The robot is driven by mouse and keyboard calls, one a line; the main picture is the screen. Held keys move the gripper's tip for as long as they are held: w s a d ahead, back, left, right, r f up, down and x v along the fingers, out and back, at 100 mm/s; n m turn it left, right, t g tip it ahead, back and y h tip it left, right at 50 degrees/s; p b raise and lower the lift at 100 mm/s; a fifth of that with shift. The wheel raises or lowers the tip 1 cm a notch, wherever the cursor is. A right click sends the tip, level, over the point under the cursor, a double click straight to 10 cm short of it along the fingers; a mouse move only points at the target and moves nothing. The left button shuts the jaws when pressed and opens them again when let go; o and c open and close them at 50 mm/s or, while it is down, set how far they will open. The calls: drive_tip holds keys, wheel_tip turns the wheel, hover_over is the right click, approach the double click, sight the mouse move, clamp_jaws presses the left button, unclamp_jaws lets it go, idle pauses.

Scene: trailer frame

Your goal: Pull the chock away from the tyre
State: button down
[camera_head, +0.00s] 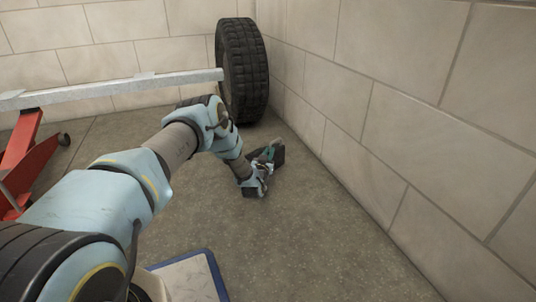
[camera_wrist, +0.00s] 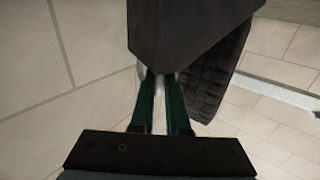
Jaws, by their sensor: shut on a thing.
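The tyre (camera_head: 243,70) stands upright at the back by the wall corner, black with deep tread; part of it shows in the wrist view (camera_wrist: 212,75). The chock (camera_head: 279,156) is a dark block, low near the floor in front of the tyre, with a floor gap between them in the head view. It fills the top middle of the wrist view (camera_wrist: 185,30). My gripper (camera_head: 266,160), with green fingers, is shut on the chock; the fingers also show in the wrist view (camera_wrist: 162,85). The fingertips are partly hidden by the chock. I cannot tell whether it touches the floor.
A block wall (camera_head: 400,120) runs close along the right. A grey metal beam (camera_head: 120,87) reaches to the tyre from the left, with a red stand (camera_head: 25,155) under it. A blue-edged white panel (camera_head: 190,278) is at the bottom. The floor (camera_head: 320,250) in front is clear.

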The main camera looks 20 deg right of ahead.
drive_tip(key=shift+s+d, duration=0.2)
drive_tip(key=shift+d, duration=0.05)
drive_tip(key=c, duration=0.8)
unclamp_jaws()
drive_tip(key=shift+c, duration=0.2)
drive_tip(key=shift+w, duration=0.1)
drive_tip(key=shift+a, duration=0.15)
drive_tip(key=p+v, duration=0.6)
drive_tip(key=v, duration=0.4)
drive_tip(key=shift+s, duration=0.35)
drive_tip(key=shift+a, duration=0.15)
